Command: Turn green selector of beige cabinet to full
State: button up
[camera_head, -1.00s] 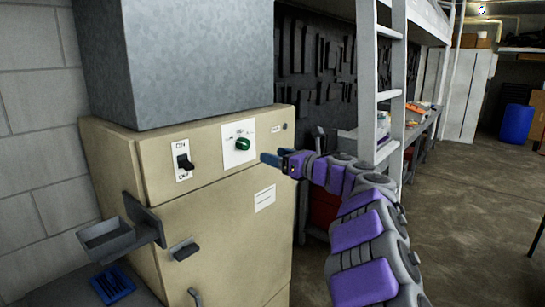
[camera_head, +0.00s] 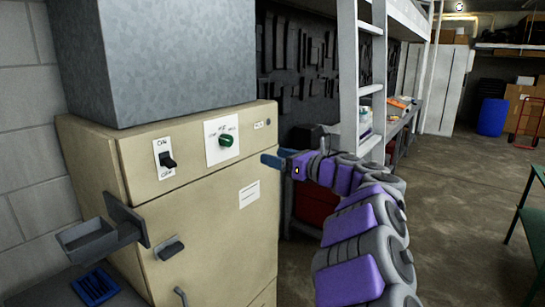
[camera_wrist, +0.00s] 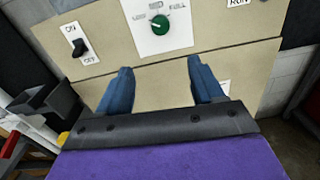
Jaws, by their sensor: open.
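The beige cabinet (camera_head: 205,225) stands at the left in the head view, and its front also fills the middle of the wrist view (camera_wrist: 225,60). The green selector (camera_head: 226,141) sits on a white plate near its top; in the wrist view the selector (camera_wrist: 159,24) shows under marks that seem to read LOW at left and FULL at right. Its pointer looks turned up and left, toward LOW. My gripper (camera_head: 270,160) is right of the selector in the head view, apart from it. In the wrist view my gripper (camera_wrist: 162,85) has its blue fingers spread and empty, below the selector.
A black ON/OFF switch (camera_head: 167,160) is left of the selector. A grey tray (camera_head: 85,238) and a dark handle (camera_head: 170,248) stick out from the cabinet. A ladder (camera_head: 348,80) and a workbench (camera_head: 400,128) stand behind my arm. Open floor lies at the right.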

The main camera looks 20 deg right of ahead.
jog(key=shift+v, duration=0.85)
jog(key=shift+s, duration=0.1)
jog(key=p+v, duration=0.2)
jog(key=v, duration=1.5)
jog(key=shift+p, duration=0.4)
jog(key=shift+d, duration=0.1)
